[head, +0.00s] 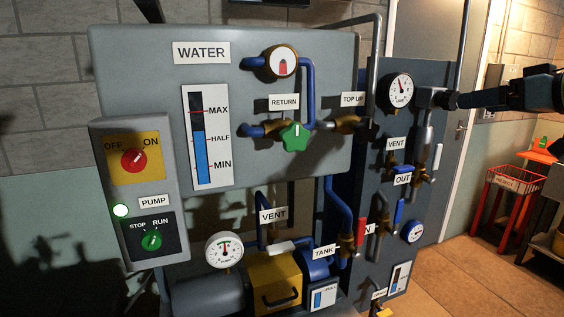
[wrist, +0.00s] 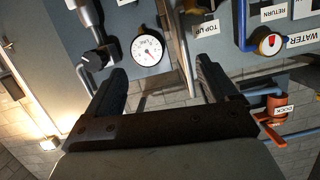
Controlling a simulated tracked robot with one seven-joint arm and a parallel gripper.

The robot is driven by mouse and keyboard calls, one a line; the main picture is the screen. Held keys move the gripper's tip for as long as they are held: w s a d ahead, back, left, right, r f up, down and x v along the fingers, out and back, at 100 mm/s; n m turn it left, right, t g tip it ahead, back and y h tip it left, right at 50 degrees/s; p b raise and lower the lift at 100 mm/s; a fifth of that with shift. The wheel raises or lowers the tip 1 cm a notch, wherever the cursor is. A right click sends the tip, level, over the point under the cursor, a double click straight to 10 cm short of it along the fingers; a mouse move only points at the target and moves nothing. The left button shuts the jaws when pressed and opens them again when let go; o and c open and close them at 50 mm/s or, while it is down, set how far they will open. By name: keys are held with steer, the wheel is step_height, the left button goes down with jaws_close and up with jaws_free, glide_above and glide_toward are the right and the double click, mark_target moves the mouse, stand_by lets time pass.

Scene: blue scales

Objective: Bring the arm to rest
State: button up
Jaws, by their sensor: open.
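My gripper (head: 470,98) reaches in from the right edge of the head view, in front of the upper right of the panel. In the wrist view my gripper (wrist: 162,72) shows two dark fingers spread wide apart with nothing between them. A round white gauge (wrist: 148,50) appears beyond the fingertips; the same gauge shows in the head view (head: 400,90). A black knob on a grey pipe (head: 447,100) is close to the fingertips in the head view; I cannot tell whether they touch.
The grey water panel (head: 300,165) has a green star-shaped valve handle (head: 295,137) and a pump box (head: 140,190) with a lit green lamp. Blue pipes, valves and gauges stick out. A red wire stand (head: 512,182) is at right. Brown floor (head: 460,270) is clear at the front right.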

steer(key=s+a+f+m+g+h, duration=0.1)
steer(key=s+a+f+g+h, duration=0.1)
steer(key=s+a+f+g, duration=0.2)
steer(key=s+a+f+m+g+h, duration=0.2)
steer(key=s+a+f+g+h, duration=0.1)
steer(key=a+f, duration=0.7)
steer(key=shift+s+a+f+g+h, duration=0.3)
steer(key=shift+s+f+g, duration=0.25)
steer(key=shift+f, duration=1.65)
